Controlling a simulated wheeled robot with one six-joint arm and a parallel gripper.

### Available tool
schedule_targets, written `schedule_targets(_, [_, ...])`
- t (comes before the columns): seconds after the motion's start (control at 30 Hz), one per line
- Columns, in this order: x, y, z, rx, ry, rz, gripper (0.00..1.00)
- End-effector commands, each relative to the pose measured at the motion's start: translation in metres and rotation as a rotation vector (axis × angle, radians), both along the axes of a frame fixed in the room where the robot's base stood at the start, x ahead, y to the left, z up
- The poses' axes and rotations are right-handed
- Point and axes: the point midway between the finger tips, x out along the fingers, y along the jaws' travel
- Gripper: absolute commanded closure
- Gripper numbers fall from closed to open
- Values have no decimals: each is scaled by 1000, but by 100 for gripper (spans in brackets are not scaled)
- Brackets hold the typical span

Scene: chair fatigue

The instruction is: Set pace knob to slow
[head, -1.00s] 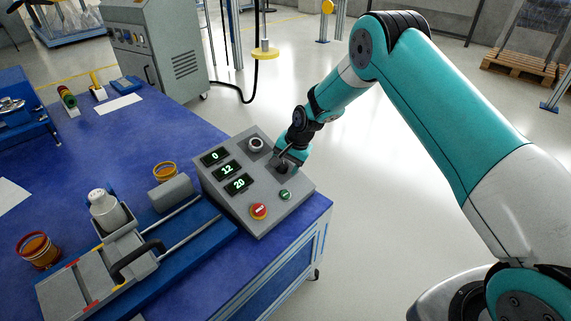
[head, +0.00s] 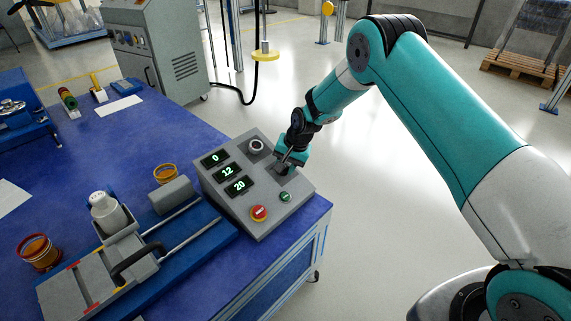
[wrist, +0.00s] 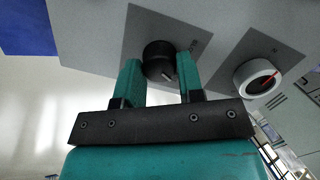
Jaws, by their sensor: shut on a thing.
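The grey control box (head: 222,203) stands on the blue bench, with displays reading 0, 12 and 20. My gripper (head: 282,167) is at its right side, over a dark knob that it mostly hides in the head view. In the wrist view the black knob (wrist: 158,60) sits on a dark grey plate between the two teal fingers of my gripper (wrist: 160,75), which are shut on it.
A second, white-rimmed dial (head: 256,146) with a red pointer sits beside the knob; it also shows in the wrist view (wrist: 258,79). A red button (head: 259,212) and a green button (head: 285,196) are near the box's front. A sliding fixture (head: 110,265) lies left.

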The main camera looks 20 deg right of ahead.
Motion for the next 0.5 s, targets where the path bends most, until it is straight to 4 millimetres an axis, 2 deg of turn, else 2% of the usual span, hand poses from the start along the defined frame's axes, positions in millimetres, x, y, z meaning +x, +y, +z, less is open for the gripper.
schedule_targets(0.5, [0, 1, 1, -154, -85, 438, 89])
